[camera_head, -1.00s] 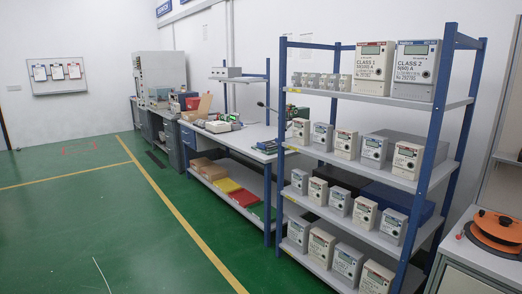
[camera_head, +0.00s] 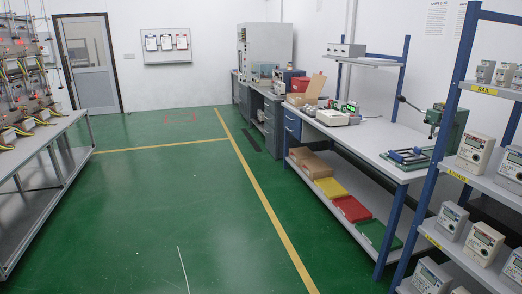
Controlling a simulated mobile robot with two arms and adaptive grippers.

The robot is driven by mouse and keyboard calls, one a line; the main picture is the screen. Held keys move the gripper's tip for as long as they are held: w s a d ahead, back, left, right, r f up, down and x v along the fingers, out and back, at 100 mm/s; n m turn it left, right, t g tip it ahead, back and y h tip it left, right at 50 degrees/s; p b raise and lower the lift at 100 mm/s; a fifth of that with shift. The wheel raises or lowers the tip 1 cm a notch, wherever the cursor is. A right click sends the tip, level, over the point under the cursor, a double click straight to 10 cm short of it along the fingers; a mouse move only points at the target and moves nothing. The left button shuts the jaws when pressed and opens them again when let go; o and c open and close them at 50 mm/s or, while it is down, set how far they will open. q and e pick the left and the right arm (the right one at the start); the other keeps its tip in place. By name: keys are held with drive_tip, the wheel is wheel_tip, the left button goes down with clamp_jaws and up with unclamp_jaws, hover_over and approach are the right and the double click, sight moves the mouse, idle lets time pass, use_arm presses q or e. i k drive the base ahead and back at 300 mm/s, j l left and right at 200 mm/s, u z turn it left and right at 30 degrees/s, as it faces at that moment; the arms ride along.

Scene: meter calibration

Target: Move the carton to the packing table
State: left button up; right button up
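Closed brown boxes (camera_head: 316,166) lie on the lower shelf of the same bench. I cannot tell which of these is the task's carton. No table here is clearly marked as the packing table. Neither of my grippers is in view.
Shelves of meters (camera_head: 474,152) stand at the right. A rack with wired meters (camera_head: 40,150) stands at the left. Red, yellow and green trays (camera_head: 352,208) lie under the bench. The green floor (camera_head: 165,205) between is clear, up to a closed door (camera_head: 90,65).

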sight(358, 138)
drive_tip(key=i+u, duration=0.15)
drive_tip(key=i, duration=4.5)
